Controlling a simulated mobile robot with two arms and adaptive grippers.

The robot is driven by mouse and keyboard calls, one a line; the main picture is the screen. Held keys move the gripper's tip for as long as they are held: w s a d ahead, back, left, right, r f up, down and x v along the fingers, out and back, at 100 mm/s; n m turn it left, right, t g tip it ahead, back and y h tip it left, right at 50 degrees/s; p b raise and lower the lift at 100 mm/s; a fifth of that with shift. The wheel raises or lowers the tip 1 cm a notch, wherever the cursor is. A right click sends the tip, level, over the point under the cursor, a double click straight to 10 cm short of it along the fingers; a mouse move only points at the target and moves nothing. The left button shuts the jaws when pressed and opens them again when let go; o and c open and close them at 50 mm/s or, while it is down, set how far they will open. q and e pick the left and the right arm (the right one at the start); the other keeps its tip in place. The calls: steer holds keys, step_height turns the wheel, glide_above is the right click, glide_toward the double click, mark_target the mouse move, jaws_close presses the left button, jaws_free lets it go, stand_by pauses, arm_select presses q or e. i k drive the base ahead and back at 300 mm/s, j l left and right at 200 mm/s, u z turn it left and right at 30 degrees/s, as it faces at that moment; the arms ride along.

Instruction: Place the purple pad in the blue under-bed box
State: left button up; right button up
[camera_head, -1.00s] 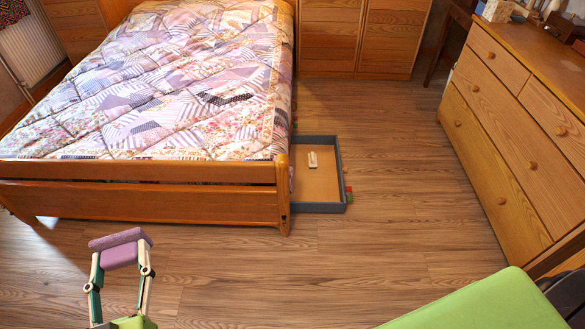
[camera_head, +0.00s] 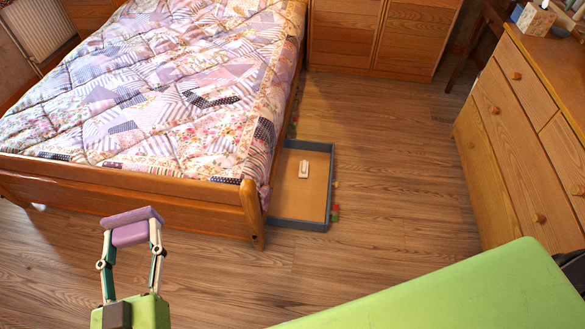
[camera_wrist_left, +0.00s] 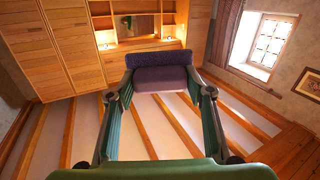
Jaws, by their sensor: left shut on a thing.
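The purple pad (camera_head: 130,233) is held between the fingertips of my left gripper (camera_head: 131,229), at the lower left of the head view. The gripper is shut on it, and the pad is up in the air in front of the bed's footboard. The pad also fills the middle of the left wrist view (camera_wrist_left: 161,80), between both fingers. The blue under-bed box (camera_head: 328,185) looks grey-blue with a tan bottom. It sticks out from under the bed's right side, open at the top, to the right of and beyond the gripper. My right gripper does not show.
A small white item (camera_head: 304,169) lies inside the box, leaving most of its bottom bare. The bed (camera_head: 150,110) stands left, a wooden dresser (camera_head: 510,140) right. The floor (camera_head: 400,190) between box and dresser is clear.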

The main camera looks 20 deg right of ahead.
mark_target(294, 184)
steer(key=i+l+u, duration=0.15)
steer(key=l, duration=0.45)
steer(key=i+l+u, duration=0.15)
steer(key=l, duration=0.45)
steer(key=i+l+u, duration=0.15)
steer(key=l, duration=0.45)
steer(key=i+l+u, duration=0.1)
steer(key=l, duration=0.55)
steer(key=i+l+u, duration=0.15)
steer(key=l, duration=0.5)
steer(key=i+l, duration=0.2)
steer(key=l, duration=0.15)
steer(key=i+l+u, duration=0.2)
steer(key=i+l, duration=0.2)
steer(key=l, duration=0.25)
steer(key=i+l, duration=0.15)
steer(key=l, duration=0.25)
